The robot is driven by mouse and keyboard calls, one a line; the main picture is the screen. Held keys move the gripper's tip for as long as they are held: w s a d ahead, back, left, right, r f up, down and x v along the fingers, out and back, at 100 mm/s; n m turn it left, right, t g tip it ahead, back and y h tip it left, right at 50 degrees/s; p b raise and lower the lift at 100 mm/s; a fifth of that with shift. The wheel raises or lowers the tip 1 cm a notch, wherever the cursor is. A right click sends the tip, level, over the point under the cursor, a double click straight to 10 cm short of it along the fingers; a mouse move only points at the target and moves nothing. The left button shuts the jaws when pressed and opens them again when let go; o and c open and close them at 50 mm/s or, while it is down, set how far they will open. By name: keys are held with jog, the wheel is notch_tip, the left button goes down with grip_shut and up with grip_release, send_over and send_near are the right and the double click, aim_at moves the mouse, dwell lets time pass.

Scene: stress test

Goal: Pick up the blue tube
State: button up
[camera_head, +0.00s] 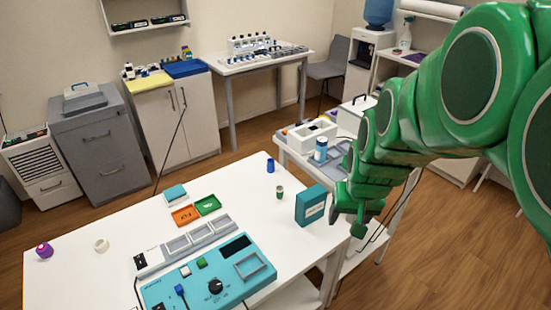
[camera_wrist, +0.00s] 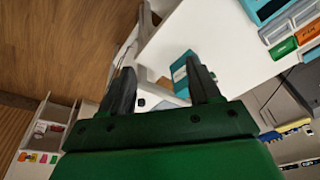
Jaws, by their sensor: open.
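A small blue tube (camera_head: 270,165) stands upright near the back edge of the white table (camera_head: 100,275). My green gripper (camera_head: 358,222) is past the right edge of the table, to the right of the teal box (camera_head: 310,205) and well apart from the tube. In the wrist view my gripper (camera_wrist: 160,78) has its two dark fingers spread with nothing held between them. The teal box (camera_wrist: 180,75) shows beyond the right finger, partly hidden by it. I cannot make out the blue tube in the wrist view.
A purple item (camera_head: 44,251) and white ring (camera_head: 101,245) sit left. Tabletop around the tube is clear.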

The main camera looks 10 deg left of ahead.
jog(key=w+a+f+t, duration=0.2)
jog(key=w+a+f, duration=0.15)
jog(key=w, duration=0.35)
jog(key=w+a+f+t, duration=0.2)
jog(key=w+a, duration=0.2)
jog(key=w, duration=0.4)
jog(key=w+a+f+t, duration=0.1)
jog(key=w+a+f, duration=0.1)
jog(key=w+a, duration=0.35)
jog(key=n+t+y, duration=0.1)
jog(key=t+y, duration=0.1)
jog(key=t, duration=0.3)
send_near(271, 160)
jog(key=shift+x, duration=3.15)
jog(key=c, duration=1.1)
